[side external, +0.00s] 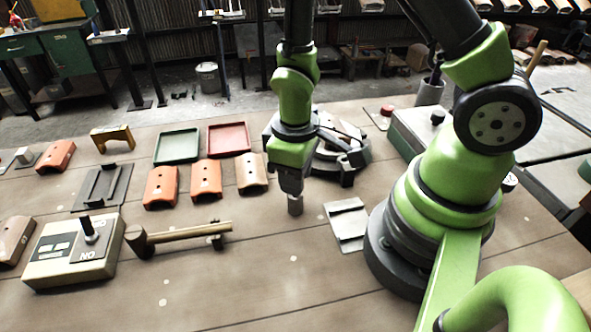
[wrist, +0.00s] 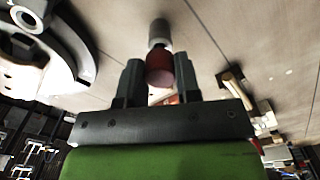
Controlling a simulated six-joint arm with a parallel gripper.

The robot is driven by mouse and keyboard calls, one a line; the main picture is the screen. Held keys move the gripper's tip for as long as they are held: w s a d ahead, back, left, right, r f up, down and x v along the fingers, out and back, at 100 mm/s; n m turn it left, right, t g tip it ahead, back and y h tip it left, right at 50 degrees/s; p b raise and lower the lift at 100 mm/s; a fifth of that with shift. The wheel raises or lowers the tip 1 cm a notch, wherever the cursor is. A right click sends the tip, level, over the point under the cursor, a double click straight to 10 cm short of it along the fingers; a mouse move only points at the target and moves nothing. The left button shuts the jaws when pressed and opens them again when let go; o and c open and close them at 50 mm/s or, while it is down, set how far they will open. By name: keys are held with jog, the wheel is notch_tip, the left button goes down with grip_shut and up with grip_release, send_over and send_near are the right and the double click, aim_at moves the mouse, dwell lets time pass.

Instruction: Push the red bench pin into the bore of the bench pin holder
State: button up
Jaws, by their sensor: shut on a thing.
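The red bench pin (wrist: 160,68) is between the two fingers of my gripper (wrist: 160,75) in the wrist view, with its pale end toward my palm. My gripper is shut on it. The bench pin holder, a grey upright cylinder (wrist: 159,33), lies straight beyond the pin, in line with it. A dark band shows where pin and holder meet in the picture; I cannot tell how deep the pin sits in the bore. In the side view my gripper (side external: 292,189) points down directly above the grey holder (side external: 295,206), and the pin is hidden there.
A grey plate (side external: 346,222) lies right of the holder. A wooden-handled hammer (side external: 185,234) and a switch box (side external: 75,250) are at left. Several clay tiles (side external: 206,178), a green tray (side external: 177,146) and a red tray (side external: 228,138) lie behind. The front middle of the bench is clear.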

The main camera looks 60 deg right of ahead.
jog(key=shift+f, duration=0.65)
jog(key=o, duration=0.6)
jog(key=shift+o, duration=0.2)
jog(key=o, duration=0.6)
jog(key=shift+c, duration=0.2)
jog(key=shift+r, duration=3)
